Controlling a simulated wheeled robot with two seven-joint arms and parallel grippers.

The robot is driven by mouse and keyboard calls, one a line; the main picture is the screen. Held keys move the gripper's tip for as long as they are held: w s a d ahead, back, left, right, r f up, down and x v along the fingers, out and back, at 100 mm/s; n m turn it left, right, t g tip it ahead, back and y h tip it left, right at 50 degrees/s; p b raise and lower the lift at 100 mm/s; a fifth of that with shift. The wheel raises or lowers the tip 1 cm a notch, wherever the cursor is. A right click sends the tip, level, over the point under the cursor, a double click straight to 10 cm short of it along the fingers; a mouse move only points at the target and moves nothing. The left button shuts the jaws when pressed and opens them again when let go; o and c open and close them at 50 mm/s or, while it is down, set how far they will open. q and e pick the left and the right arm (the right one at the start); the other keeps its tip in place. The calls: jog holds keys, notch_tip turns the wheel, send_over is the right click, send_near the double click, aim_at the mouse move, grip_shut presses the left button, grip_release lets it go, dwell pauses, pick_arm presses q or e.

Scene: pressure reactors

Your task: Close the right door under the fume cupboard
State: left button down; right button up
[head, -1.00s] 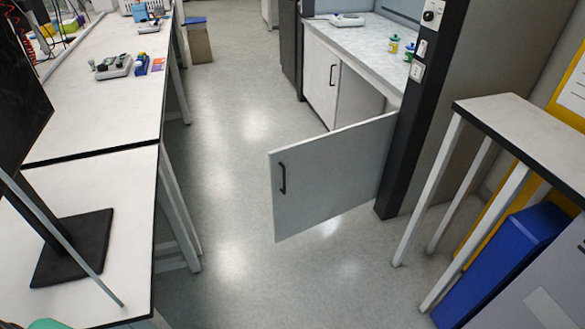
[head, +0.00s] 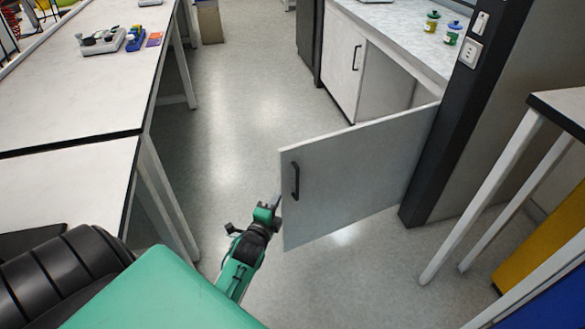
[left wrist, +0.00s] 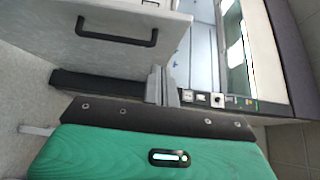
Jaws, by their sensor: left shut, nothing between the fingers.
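The right door (head: 355,165) under the fume cupboard (head: 400,35) is a pale grey panel standing wide open into the aisle. It hangs from its right edge beside the dark post. Its black handle (head: 295,181) is near the free left edge. My left gripper (head: 274,204) is shut and empty, close to the door's free edge, a little below and left of the handle. I cannot tell whether it touches the door. In the left wrist view my gripper fingers (left wrist: 161,84) are together, with a pale panel and black handle (left wrist: 117,40) beyond. My right gripper is not in view.
The left cupboard door (head: 340,65) is shut. A dark post (head: 455,110) stands by the hinge side. A white-legged table (head: 510,180) is at the right. White benches (head: 80,90) line the left. The aisle floor (head: 235,110) is clear.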

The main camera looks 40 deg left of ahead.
pick_arm(q)
send_near(285, 162)
jog(key=w+d, duration=0.2)
jog(key=w, duration=0.3)
jog(key=shift+w+a, duration=0.25)
jog(key=shift+a, duration=0.9)
jog(key=shift+w+a, duration=0.3)
jog(key=shift+a, duration=0.25)
jog(key=shift+a, duration=0.15)
